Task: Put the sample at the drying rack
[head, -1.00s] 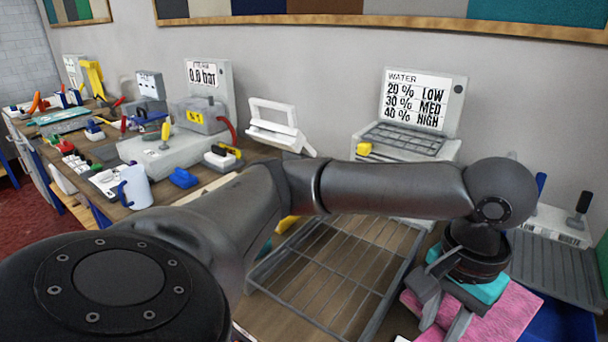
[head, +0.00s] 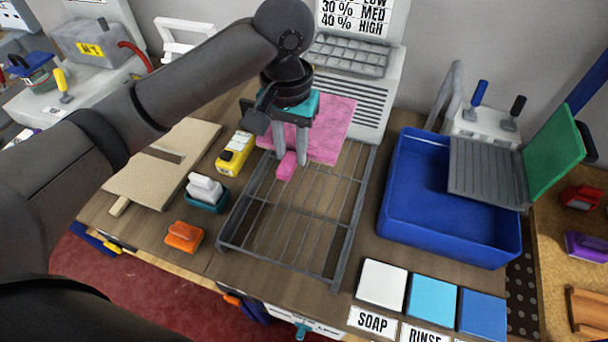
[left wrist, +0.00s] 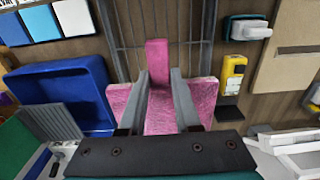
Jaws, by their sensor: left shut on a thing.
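The sample is a pink textile piece (head: 330,130) with a narrow pink tab (head: 287,166) toward the front. My left gripper (head: 291,160) is shut on it, fingers pointing down. In the left wrist view the sample (left wrist: 157,58) sits between the two fingers (left wrist: 160,82) and spreads out on both sides. The drying rack is a grey wire frame (head: 345,225) on the bench. The sample overlaps the rack's far end in the head view; I cannot tell whether it touches the wires. The rack's bars (left wrist: 195,25) show beyond the tab in the wrist view. My right gripper is out of view.
A blue tub (head: 400,190) stands right of the rack, with a ridged grey board (head: 485,170) over it. A yellow tool (head: 235,150), a white-topped block (head: 205,190) and an orange block (head: 184,236) lie left. The rack's front is bare.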

